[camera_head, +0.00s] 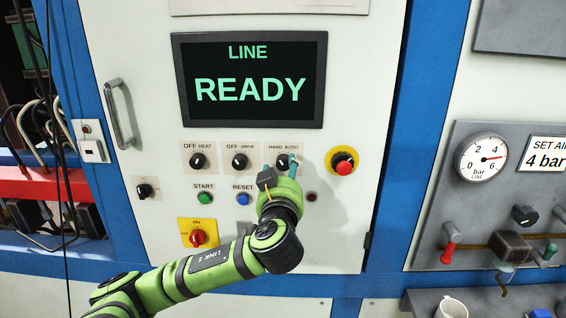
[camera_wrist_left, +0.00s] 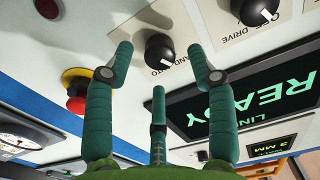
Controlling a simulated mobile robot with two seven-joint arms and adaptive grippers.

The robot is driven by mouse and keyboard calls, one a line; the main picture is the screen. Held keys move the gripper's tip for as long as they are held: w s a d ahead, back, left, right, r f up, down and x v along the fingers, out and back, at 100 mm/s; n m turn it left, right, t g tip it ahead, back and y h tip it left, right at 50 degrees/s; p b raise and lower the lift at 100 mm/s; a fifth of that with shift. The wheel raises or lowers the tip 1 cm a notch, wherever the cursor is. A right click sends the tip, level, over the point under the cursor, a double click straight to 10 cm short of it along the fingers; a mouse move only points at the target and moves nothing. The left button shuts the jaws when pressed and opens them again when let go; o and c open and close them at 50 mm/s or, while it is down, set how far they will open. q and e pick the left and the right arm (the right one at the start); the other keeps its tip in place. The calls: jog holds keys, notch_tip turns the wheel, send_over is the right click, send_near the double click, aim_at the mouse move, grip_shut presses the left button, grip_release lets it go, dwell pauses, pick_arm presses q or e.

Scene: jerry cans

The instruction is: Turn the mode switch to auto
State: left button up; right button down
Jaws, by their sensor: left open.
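The mode switch (camera_head: 282,161) is a black round knob under a HAND/AUTO label on the white cabinet door, below the LINE READY screen. It also shows in the left wrist view (camera_wrist_left: 159,54), where the picture is upside down and its white mark points to the lower right, which appears to be the HAND side. My left gripper (camera_head: 279,168) is open in front of the switch and partly covers it. In the wrist view its green fingers (camera_wrist_left: 158,68) spread around the knob, with gaps at both sides; contact is not visible. My right gripper is not in view.
HEAT knob (camera_head: 197,161) and DRIVE knob (camera_head: 240,161) sit left of the switch. A red emergency button (camera_head: 342,163) on yellow is close on the right. Green START (camera_head: 205,198) and blue RESET (camera_head: 243,199) buttons are below. A red-yellow ON switch (camera_head: 198,236) is lower left.

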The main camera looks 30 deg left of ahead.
aim_at(283, 163)
pick_arm(q)
jog(key=shift+p+x, duration=0.4)
jog(key=shift+x, duration=0.9)
